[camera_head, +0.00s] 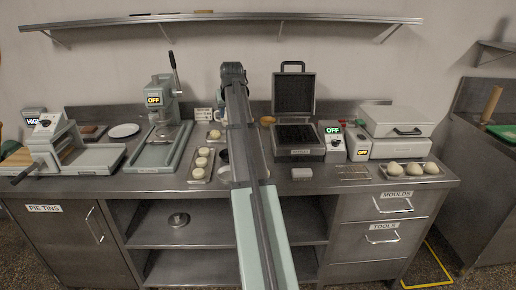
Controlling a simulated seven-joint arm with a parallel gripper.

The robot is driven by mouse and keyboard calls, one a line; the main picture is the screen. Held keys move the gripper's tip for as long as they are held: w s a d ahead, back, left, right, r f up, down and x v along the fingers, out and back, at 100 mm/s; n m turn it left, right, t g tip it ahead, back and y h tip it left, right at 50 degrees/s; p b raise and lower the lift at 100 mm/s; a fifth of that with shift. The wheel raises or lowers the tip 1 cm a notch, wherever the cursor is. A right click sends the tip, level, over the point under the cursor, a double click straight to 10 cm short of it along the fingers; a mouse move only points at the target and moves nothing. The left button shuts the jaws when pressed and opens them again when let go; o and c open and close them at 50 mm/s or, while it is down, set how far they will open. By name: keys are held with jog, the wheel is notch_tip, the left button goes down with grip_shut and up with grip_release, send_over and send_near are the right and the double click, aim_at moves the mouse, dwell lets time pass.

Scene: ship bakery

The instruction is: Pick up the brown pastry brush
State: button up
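I cannot make out the brown pastry brush for certain. A small tan-brown item (268,120) lies at the back of the steel counter, just right of my arm, too small to identify. A flat reddish-brown item (91,131) lies at the back left, also unclear. My arm reaches from the bottom centre over the counter towards the wall. Its far end stands above the counter, left of the open press. My gripper's fingers are hidden behind my arm, so what they hold or touch does not show.
A wall shelf (330,17) runs above.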

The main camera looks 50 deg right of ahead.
jog(key=s+d+r+g, duration=0.1)
jog(key=s+d, duration=0.5)
jog(key=s, duration=0.5)
jog(key=shift+m+y, duration=0.4)
jog(key=x, duration=1.3)
jog(key=shift+w+d+f, duration=0.1)
jog(key=shift+d+f, duration=0.1)
jog(key=shift+d, duration=0.05)
grip_shut()
